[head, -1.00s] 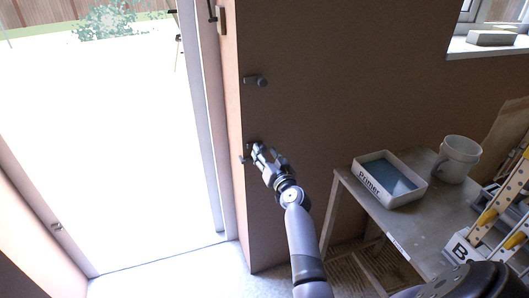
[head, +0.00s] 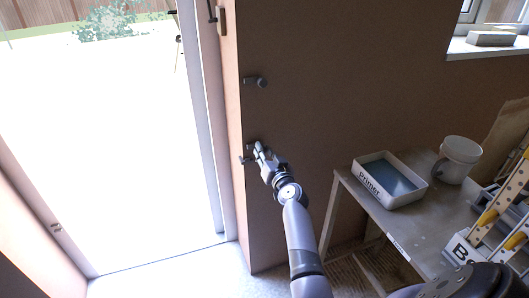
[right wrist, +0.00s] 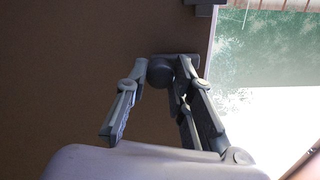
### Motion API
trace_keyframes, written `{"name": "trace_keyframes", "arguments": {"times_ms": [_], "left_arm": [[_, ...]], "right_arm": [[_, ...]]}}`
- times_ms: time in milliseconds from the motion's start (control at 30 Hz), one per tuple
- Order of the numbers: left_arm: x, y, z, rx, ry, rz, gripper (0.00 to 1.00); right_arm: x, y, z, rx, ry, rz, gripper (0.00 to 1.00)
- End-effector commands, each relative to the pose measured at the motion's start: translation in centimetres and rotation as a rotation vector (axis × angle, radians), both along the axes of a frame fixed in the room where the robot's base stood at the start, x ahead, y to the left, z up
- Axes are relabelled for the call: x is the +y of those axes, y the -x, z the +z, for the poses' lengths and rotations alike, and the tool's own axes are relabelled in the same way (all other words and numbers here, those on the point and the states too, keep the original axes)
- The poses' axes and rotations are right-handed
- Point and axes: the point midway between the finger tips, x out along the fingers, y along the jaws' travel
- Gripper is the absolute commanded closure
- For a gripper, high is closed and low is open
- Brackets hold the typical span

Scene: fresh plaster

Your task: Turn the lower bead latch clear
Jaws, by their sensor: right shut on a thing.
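The lower bead latch (head: 250,146) is a small dark grey fitting on the brown wall, close to the edge of the door opening. In the right wrist view it shows as a round grey knob (right wrist: 160,71) with a short bar beside it. My right gripper (head: 259,153) is at this latch, shut on it, with one finger on each side of the knob. The fingers partly hide the latch in the head view. My left gripper is not in view.
An upper latch (head: 257,82) sits higher on the same wall edge. The bright doorway (head: 120,150) is open on the left. At right a table (head: 345,190) carries a primer tray (head: 401,199) and a white mug (head: 458,160).

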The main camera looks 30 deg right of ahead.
Motion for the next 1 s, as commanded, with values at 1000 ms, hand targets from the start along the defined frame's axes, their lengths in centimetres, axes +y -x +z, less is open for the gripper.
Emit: {"name": "trace_keyframes", "arguments": {"times_ms": [1000], "left_arm": [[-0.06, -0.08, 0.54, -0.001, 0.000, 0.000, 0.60]], "right_arm": [[-0.07, 0.03, 0.00, -0.098, -0.409, 0.000, 1.00]]}}
